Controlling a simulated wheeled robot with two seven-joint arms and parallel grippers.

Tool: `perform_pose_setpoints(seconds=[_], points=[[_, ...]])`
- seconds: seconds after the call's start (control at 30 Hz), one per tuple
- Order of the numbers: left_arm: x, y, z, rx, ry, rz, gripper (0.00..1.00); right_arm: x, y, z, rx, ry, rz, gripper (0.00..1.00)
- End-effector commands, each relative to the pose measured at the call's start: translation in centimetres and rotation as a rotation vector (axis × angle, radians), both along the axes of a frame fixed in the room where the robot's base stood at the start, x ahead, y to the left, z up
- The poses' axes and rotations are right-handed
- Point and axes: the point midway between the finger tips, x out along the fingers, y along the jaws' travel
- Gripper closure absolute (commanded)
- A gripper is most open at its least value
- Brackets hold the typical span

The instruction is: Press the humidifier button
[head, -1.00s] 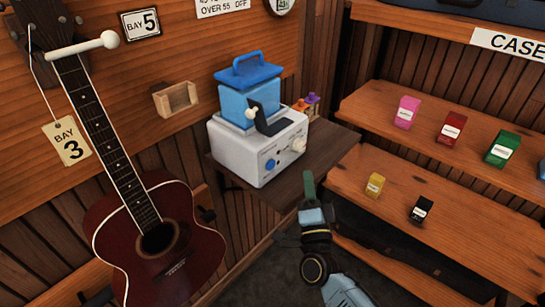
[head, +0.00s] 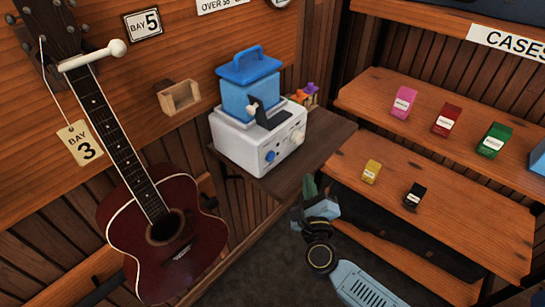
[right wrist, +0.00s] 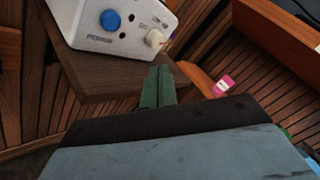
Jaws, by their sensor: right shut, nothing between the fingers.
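The humidifier (head: 245,145) is a white box with a blue tank (head: 250,92) and blue handle on top. It stands on a dark wooden shelf (head: 285,178). Its front has a round blue button (head: 270,156) and a white knob (head: 298,137). In the right wrist view the blue button (right wrist: 110,20) and white knob (right wrist: 155,38) show at the top. My right gripper (head: 309,187) is below and right of the button, apart from the humidifier. Its green fingers (right wrist: 158,85) are shut and empty. My left gripper is not in view.
A dark red guitar (head: 165,240) hangs at the left with a Bay 3 tag (head: 80,142). A small wooden box (head: 181,97) is on the wall. Shelves at the right hold several small colored boxes, including a yellow one (head: 371,171). Small orange and purple items (head: 306,94) sit behind the humidifier.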

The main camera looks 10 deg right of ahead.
Motion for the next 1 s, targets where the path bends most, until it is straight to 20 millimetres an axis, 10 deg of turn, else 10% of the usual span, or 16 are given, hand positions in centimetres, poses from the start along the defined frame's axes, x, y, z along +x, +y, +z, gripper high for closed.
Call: perform_pose_setpoints(seconds=[1.0], points=[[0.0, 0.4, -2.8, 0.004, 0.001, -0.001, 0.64, 6.9, 5.4, 0.0, -0.003, 0.000, -0.001, 1.00]])
